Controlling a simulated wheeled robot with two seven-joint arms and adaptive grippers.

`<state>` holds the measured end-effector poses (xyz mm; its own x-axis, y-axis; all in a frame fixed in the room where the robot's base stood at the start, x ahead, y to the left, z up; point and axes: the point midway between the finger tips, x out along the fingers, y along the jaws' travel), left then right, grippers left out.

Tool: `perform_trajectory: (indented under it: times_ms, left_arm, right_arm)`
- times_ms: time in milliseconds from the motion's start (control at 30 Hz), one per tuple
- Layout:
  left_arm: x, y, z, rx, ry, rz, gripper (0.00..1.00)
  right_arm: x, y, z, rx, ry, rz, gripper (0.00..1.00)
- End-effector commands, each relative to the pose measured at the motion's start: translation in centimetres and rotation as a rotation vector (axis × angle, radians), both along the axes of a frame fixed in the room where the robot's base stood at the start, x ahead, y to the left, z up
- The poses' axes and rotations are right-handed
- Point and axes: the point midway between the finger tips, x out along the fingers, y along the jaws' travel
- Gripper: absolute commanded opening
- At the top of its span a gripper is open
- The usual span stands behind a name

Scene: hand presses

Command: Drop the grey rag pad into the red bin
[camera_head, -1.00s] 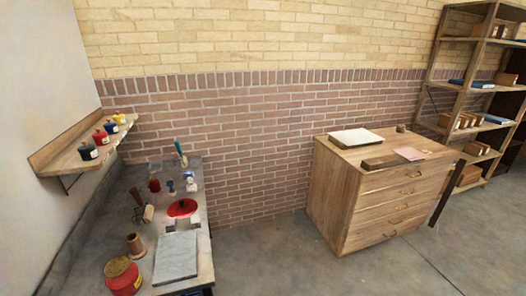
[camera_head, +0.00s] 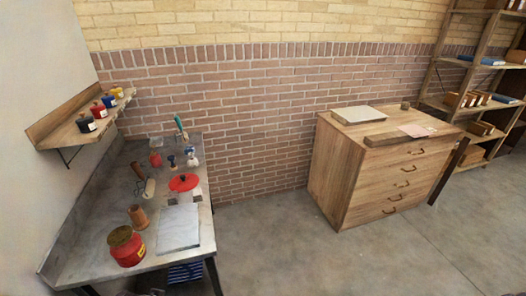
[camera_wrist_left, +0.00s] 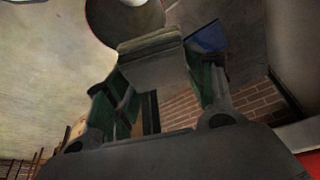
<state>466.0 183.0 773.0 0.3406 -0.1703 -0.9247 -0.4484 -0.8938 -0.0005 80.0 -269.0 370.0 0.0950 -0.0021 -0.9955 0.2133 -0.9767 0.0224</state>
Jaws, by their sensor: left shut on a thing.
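My left gripper (camera_wrist_left: 160,90) shows in the left wrist view, its green-lined fingers shut on a grey block-like thing, the grey rag pad (camera_wrist_left: 150,62). The left gripper is not seen in the head view. The red bin (camera_head: 127,248) is a round red can with a yellow mark and a brownish top, on the front left of the grey bench in the head view. Its inside is not clear. A flat red disc with a dark knob (camera_head: 184,182) lies further back on the bench. My right gripper is in no view.
The grey bench (camera_head: 95,215) also holds a flat grey slab (camera_head: 178,228), a brown cup-like piece (camera_head: 137,215) and several small tools. A wall shelf (camera_head: 75,132) with several small pots hangs above. A wooden drawer cabinet (camera_head: 340,175) stands right, with open floor between.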

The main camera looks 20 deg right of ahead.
Motion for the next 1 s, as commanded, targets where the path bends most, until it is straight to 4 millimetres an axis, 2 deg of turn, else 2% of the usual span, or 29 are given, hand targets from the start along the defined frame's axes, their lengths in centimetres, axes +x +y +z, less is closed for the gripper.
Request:
perform_trajectory:
  times_ms: [400,1000]
  left_arm:
    - [0.1,-2.4,-3.5,-0.001,-0.003,-0.376,0.32]
    - [0.3,-5.3,-7.7,-0.001,-0.003,-0.931,0.32]
  right_arm:
    - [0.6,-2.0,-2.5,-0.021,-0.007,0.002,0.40]
    - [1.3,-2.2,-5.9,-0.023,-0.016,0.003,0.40]
